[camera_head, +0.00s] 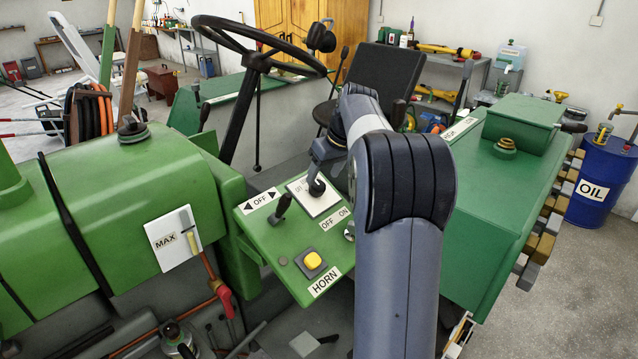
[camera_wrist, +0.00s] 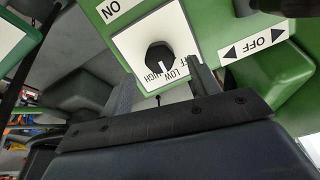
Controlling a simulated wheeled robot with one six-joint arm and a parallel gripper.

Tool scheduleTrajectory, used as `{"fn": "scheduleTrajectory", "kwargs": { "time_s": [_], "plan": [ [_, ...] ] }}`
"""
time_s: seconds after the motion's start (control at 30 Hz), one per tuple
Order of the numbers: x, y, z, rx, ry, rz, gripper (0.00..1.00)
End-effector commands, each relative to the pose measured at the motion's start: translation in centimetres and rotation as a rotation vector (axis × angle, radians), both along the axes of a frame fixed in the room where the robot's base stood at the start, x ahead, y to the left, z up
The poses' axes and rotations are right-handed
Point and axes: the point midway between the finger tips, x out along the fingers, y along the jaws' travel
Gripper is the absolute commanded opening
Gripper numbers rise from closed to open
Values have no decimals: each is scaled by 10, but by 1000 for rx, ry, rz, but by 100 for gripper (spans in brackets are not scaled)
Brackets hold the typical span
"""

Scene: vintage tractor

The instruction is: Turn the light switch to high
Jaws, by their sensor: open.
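The light switch is a round black knob (camera_wrist: 160,55) on a white plate (camera_wrist: 138,43) marked HIGH and LOW, with a third word partly hidden. A white mark on the knob points down in the wrist view, near HIGH and LOW; I cannot tell exactly which. My gripper (camera_wrist: 162,88) is open and empty, its fingers reaching toward the plate on either side of the knob's line, below it in the picture and apart from it. The white plate (camera_head: 305,200) also shows in the head view on the green console, partly covered by my arm.
The steering wheel (camera_head: 245,40) stands behind to the left. A green fender (camera_head: 500,190) lies to the right.

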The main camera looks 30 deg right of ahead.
Motion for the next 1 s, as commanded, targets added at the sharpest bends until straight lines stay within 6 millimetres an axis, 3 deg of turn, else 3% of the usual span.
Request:
{"fn": "scheduleTrajectory", "kwargs": {
  "time_s": [0.1,0.3,0.67,1.0],
  "plan": [
    [8,4,-20,1,3,1,58],
    [16,7,-40,1,1,0,58],
    [18,7,-46,0,0,0,58],
    [18,7,-46,0,0,0,31]
  ]
}}
